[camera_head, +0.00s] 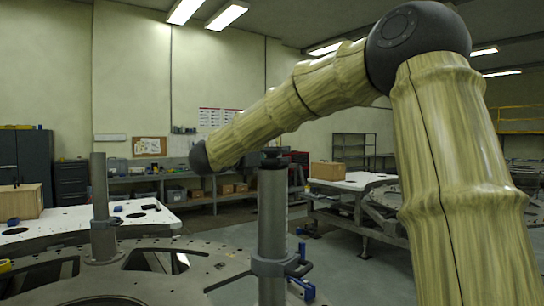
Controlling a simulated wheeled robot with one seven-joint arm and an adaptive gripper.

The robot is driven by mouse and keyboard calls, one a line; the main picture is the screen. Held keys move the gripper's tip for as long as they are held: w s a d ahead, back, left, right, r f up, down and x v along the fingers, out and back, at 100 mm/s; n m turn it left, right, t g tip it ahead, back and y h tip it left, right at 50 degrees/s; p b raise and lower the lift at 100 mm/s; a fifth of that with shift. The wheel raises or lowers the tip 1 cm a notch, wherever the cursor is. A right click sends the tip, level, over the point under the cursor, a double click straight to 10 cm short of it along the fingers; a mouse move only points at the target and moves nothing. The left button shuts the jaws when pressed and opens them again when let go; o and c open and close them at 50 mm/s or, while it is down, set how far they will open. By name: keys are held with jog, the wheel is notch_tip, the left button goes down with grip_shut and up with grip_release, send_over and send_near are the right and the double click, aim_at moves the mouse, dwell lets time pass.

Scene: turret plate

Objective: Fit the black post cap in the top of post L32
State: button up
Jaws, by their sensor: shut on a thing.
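A tall grey post (272,220) stands near the middle on the ring-shaped turret plate (190,262), with a collar around its lower part. A small dark piece (271,159) shows at its top, just below my forearm. I cannot tell whether it is the black post cap or part of my arm's end. A second grey post (99,190) stands to the left with a bare top. No label for L32 is readable. My arm reaches in from the right and ends in view at a dark round joint left of the middle post.
Blue clamp-like parts (304,289) sit beside the middle post's base. The plate has large openings and small holes. White-topped tables (352,182) with boxes stand behind, left and right. A workbench with bins lines the back wall. Grey floor lies open right of the plate.

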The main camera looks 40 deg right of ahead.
jog(key=shift+f+b, duration=0.25)
jog(key=shift+b, duration=0.05)
jog(key=o, duration=0.9)
jog(key=shift+a, duration=0.1)
jog(key=shift+a+f+b, duration=0.1)
jog(key=shift+a+b, duration=0.1)
jog(key=shift+b, duration=0.15)
jog(key=shift+s+a+b, duration=0.2)
jog(key=shift+a+b, duration=1.7)
jog(key=shift+a, duration=0.7)
jog(key=shift+s+a+b, duration=0.2)
jog(key=shift+a+b, duration=1.65)
jog(key=shift+a, duration=0.75)
